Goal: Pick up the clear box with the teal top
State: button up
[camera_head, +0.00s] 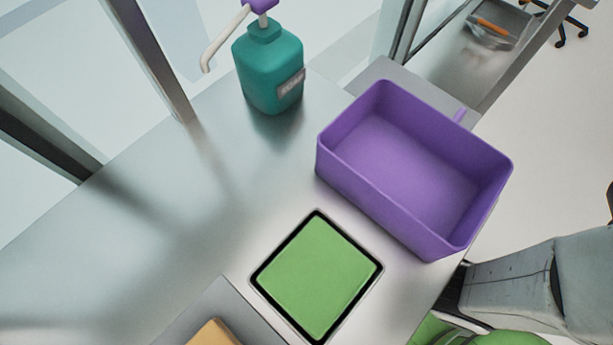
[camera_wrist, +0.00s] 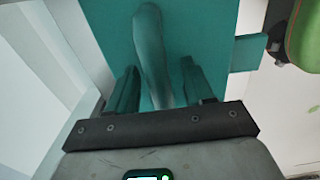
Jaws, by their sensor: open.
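A broad, flat teal surface (camera_wrist: 105,22) fills the middle of the wrist view, with a teal tab (camera_wrist: 245,53) sticking out at its right. I cannot tell whether it is the top of the clear box; clear walls are not distinguishable. My gripper (camera_wrist: 160,80) is open, its two fingers tinted teal in front of or behind this surface; I cannot tell which. A long, curved teal-grey shape (camera_wrist: 151,50) shows between the fingers; what it is stays unclear. In the head view my gripper is not visible, and no clear box with a teal top can be made out.
On the grey table (camera_head: 120,235) stand an empty purple bin (camera_head: 400,165) and a teal soap bottle (camera_head: 268,70) with a pump. A green square (camera_head: 317,275) with a black border lies in front. A yellowish piece (camera_head: 213,334) is cut off below. The table's left part is clear.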

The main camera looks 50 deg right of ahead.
jog(key=shift+f, duration=0.15)
jog(key=shift+c, duration=0.2)
grip_shut()
dwell(0.4)
dwell(1.0)
